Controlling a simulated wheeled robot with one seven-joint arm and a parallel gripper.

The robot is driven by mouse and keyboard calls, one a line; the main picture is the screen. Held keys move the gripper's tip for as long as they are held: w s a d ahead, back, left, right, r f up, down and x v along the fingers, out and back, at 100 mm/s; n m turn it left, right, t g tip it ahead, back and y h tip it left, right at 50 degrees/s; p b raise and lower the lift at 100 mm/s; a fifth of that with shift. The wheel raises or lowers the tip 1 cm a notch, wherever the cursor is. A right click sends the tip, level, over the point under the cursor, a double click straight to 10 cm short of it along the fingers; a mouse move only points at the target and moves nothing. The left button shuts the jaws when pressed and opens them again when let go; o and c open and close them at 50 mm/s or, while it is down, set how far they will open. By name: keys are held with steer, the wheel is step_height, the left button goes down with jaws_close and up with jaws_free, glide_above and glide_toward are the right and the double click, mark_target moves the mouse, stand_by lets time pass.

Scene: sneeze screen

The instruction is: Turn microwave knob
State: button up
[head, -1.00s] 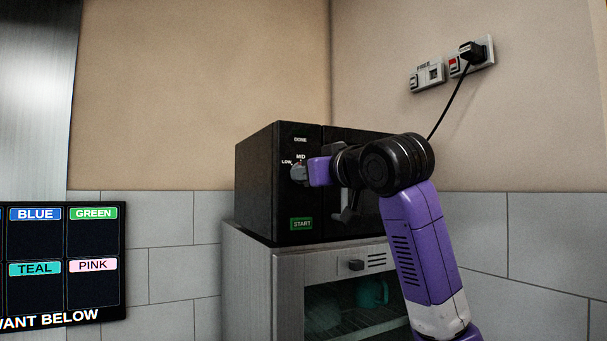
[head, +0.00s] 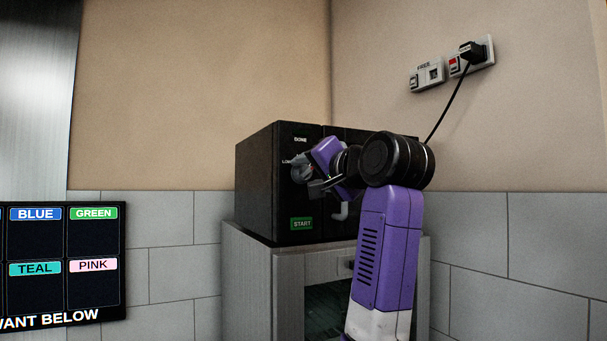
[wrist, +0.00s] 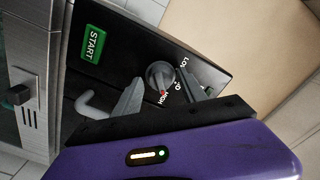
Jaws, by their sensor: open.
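The black microwave (head: 262,185) stands on a metal cabinet, its control panel facing my arm. Its round grey knob (wrist: 160,75) shows in the wrist view, with a red mark towards the lower side and the LOW label at upper right. A green START button (wrist: 94,44) is at upper left there; it also shows in the head view (head: 301,223). My gripper (wrist: 159,78) is open, one finger on each side of the knob in the picture; I cannot tell whether either finger touches it. In the head view my gripper (head: 305,176) is tilted at the panel and partly hides the knob.
The grey door handle (wrist: 88,104) lies beside the left finger in the wrist view. The metal cabinet (head: 245,285) is below the microwave. Wall sockets (head: 428,77) with a plugged cable are at upper right. A dark label board (head: 67,285) is at left.

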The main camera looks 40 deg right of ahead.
steer(key=v, duration=0.6)
stand_by(0.4)
steer(key=shift+r, duration=0.1)
stand_by(0.4)
